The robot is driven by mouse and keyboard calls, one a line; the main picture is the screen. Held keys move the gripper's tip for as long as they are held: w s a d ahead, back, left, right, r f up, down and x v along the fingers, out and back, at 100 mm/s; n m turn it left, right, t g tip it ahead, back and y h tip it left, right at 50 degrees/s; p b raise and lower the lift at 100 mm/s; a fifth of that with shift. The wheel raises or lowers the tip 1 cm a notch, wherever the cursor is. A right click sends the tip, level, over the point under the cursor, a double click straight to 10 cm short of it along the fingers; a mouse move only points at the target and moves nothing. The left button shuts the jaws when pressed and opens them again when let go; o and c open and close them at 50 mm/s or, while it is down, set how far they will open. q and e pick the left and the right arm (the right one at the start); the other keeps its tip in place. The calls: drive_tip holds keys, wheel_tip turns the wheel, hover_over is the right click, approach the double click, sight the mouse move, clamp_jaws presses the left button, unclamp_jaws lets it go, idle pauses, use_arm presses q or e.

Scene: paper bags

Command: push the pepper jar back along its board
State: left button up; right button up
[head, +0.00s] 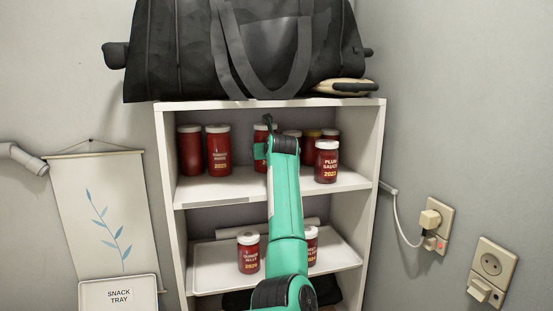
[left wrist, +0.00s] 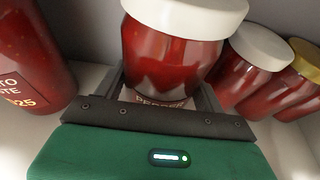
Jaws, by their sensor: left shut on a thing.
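The pepper jar (head: 261,137), red with a white lid, stands on the upper shelf board (head: 230,187), partly hidden behind my left arm. In the left wrist view the jar (left wrist: 170,55) is upright between the fingers, its label mostly hidden by the gripper. My left gripper (head: 260,151) reaches in from the front and is shut on this jar; it also shows in the left wrist view (left wrist: 162,92). My right gripper is not in view.
Two red jars (head: 218,150) stand left of it. Several jars stand to the right, with a plum sauce jar (head: 326,162) in front. Below is a tray (head: 213,277) with jars. A black bag (head: 170,50) sits on top of the shelf unit (head: 175,240).

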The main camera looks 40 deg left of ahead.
use_arm(q)
drive_tip(key=shift+b, duration=0.3)
drive_tip(key=o, duration=0.5)
drive_tip(key=shift+s, duration=0.1)
drive_tip(key=shift+o, duration=0.6)
